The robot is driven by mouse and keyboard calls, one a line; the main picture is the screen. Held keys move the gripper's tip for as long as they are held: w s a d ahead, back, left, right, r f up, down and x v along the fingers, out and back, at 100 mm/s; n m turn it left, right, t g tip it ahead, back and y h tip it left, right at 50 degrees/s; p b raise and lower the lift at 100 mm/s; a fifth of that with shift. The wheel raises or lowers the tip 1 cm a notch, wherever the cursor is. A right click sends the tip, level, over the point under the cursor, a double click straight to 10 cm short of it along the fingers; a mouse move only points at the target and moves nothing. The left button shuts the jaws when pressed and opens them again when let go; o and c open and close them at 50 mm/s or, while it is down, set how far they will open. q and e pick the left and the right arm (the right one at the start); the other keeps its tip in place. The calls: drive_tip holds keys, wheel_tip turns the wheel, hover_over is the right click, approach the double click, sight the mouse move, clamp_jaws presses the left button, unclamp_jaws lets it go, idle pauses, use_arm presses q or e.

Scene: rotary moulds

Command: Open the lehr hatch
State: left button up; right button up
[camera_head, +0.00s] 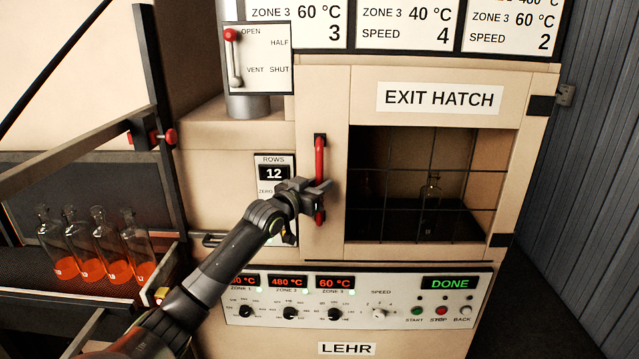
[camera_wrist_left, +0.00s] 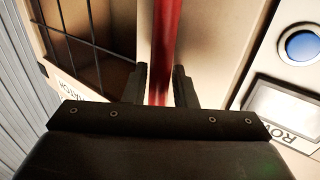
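The lehr exit hatch (camera_head: 335,230) is a cream door with a dark, gridded window, and it looks closed in its frame. Its upright red handle (camera_head: 319,155) is on the door's left side. My left gripper (camera_head: 319,194) is at the lower half of the handle, partly hiding it. My right gripper is in neither view.
Behind the window stands a clear bottle (camera_head: 430,190). Several bottles of orange liquid (camera_head: 92,262) stand at the left. A control panel (camera_head: 360,298) reading DONE is below the hatch. A lever box (camera_head: 262,60) is upper left. Grey corrugated wall (camera_head: 590,170) stands right.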

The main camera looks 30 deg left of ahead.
use_arm(q)
drive_tip(key=shift+w, duration=0.2)
clamp_jaws()
